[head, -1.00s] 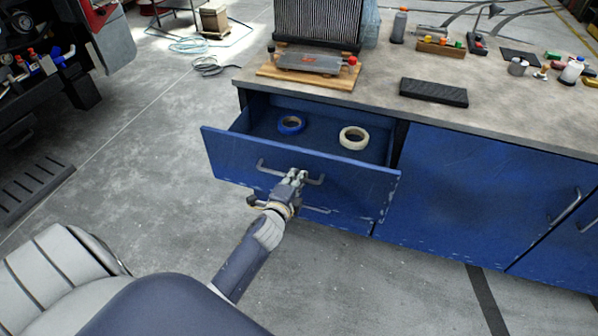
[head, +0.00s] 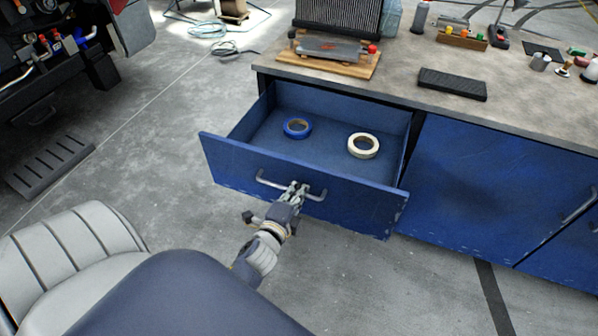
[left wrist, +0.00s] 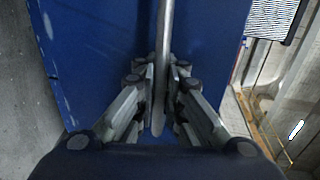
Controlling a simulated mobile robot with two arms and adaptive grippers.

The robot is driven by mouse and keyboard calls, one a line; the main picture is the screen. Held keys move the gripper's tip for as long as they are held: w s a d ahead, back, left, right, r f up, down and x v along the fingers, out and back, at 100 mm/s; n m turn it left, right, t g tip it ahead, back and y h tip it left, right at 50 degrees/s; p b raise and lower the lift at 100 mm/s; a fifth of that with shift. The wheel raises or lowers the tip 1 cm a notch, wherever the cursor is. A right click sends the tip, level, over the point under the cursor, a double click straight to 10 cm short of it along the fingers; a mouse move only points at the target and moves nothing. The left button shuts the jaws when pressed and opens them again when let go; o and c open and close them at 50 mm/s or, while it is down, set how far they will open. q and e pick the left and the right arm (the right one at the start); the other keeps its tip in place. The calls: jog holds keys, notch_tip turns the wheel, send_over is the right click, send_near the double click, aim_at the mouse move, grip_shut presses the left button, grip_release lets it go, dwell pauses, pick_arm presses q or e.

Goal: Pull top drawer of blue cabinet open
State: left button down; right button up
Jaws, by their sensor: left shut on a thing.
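The top drawer (head: 240,165) of the blue cabinet (head: 455,190) is pulled well out, with its inside showing. A blue tape roll (head: 297,128) and a cream tape roll (head: 363,146) lie on its floor. My left gripper (head: 297,188) is shut on the drawer's grey bar handle (head: 268,183), near the handle's middle. In the left wrist view the handle (left wrist: 163,40) runs between the two fingers (left wrist: 160,85) in front of the blue drawer face. My right gripper is not in view.
The worktop (head: 390,75) above carries a radiator-like block on a wooden board (head: 345,70), a dark flat block (head: 452,84) and several small items. A grey seat-like shape (head: 75,240) is at lower left.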

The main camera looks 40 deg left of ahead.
pick_arm(q)
jog(key=c, duration=2)
grip_release()
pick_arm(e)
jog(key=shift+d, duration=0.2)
pick_arm(q)
jog(key=v, duration=0.7)
jog(key=shift+s, duration=0.25)
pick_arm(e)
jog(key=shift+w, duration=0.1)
pick_arm(q)
jog(key=shift+r, duration=0.1)
